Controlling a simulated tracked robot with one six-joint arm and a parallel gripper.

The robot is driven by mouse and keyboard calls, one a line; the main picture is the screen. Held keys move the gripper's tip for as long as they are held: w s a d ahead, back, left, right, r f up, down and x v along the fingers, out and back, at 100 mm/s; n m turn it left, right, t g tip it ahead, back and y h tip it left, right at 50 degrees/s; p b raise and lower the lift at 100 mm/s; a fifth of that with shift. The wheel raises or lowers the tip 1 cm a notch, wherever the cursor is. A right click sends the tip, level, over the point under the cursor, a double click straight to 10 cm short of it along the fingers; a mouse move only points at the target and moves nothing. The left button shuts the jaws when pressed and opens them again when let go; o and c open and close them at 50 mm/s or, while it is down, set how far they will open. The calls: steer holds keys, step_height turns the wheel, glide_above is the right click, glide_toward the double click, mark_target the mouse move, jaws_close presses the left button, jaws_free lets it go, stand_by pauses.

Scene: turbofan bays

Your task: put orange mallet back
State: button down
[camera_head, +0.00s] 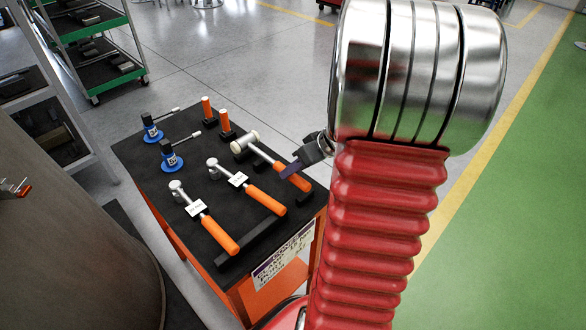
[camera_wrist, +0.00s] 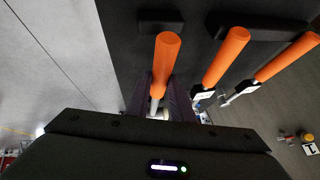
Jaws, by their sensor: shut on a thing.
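The orange-handled mallet (camera_head: 291,177) with a pale cylindrical head lies lengthwise over the right side of the black cart top (camera_head: 190,240). My gripper (camera_head: 291,168) reaches in from the right and is shut on its handle. In the wrist view the mallet's orange handle (camera_wrist: 166,60) stands out between my two dark fingers (camera_wrist: 158,102), and its head is mostly hidden behind the gripper body. A dark block (camera_wrist: 160,22) shows near the handle's end. I cannot tell whether the mallet touches the cart top or is slightly above it.
Two orange-handled hammers with white labels, a middle one (camera_head: 265,200) and a left one (camera_head: 221,236), lie alongside. A black bar (camera_head: 250,238) is near their handle ends. Two blue-based tools (camera_head: 172,160) and two orange upright handles (camera_head: 224,120) stand at the back.

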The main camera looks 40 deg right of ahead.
steer(key=shift+f, duration=0.9)
stand_by(0.8)
steer(key=c, duration=1.5)
jaws_free()
steer(key=shift+o, duration=0.2)
steer(key=v, duration=1.3)
steer(key=shift+s+d+r, duration=0.15)
steer(key=shift+s+r, duration=0.1)
steer(key=shift+r, duration=0.05)
